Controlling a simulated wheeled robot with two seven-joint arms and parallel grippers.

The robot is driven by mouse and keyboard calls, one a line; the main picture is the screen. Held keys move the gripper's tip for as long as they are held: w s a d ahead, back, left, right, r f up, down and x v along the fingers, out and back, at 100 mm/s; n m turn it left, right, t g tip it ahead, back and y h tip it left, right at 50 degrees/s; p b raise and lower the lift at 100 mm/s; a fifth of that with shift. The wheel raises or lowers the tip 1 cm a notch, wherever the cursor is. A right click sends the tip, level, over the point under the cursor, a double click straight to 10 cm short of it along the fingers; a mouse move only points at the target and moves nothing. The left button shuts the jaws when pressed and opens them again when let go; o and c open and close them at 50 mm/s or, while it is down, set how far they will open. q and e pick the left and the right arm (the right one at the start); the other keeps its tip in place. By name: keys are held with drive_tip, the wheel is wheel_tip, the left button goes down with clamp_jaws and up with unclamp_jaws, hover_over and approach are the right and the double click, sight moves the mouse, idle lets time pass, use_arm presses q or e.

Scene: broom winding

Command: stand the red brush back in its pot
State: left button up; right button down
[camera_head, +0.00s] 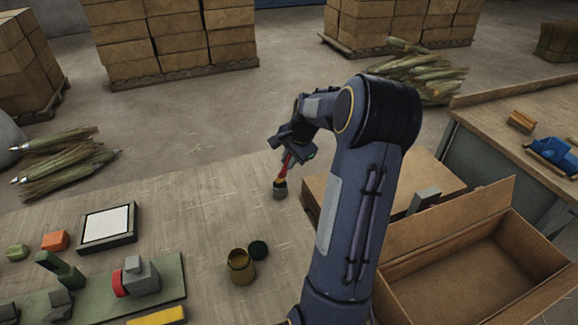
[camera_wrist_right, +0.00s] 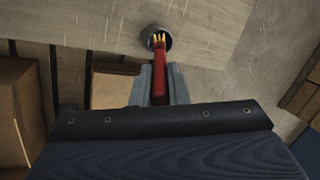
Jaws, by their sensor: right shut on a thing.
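The red brush (camera_head: 286,164) is in my right gripper (camera_head: 289,151), which is shut on its handle. The brush points down, slightly tilted, with yellowish bristles at its lower end. The small grey pot (camera_head: 280,190) stands on the table directly below. In the right wrist view the red handle (camera_wrist_right: 160,86) lies between the grey fingers of my right gripper (camera_wrist_right: 160,80). The bristles overlap the opening of the pot (camera_wrist_right: 152,34) there. I cannot tell how deep the bristle tips sit. My left gripper is not in view.
An open yellowish tin (camera_head: 240,268) and a dark green lid (camera_head: 259,250) are on the table (camera_head: 190,215). A framed white panel (camera_head: 107,225), an orange block (camera_head: 55,240) and a green board with fixtures (camera_head: 95,305) lie left. An open cardboard box (camera_head: 470,265) is at right.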

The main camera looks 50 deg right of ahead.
drive_tip(key=shift+w+d+f, duration=0.4)
drive_tip(key=shift+d+f, duration=0.15)
drive_tip(key=shift+f, duration=1.85)
drive_tip(key=shift+f, duration=0.3)
drive_tip(key=c, duration=1.4)
unclamp_jaws()
drive_tip(key=shift+r, duration=0.1)
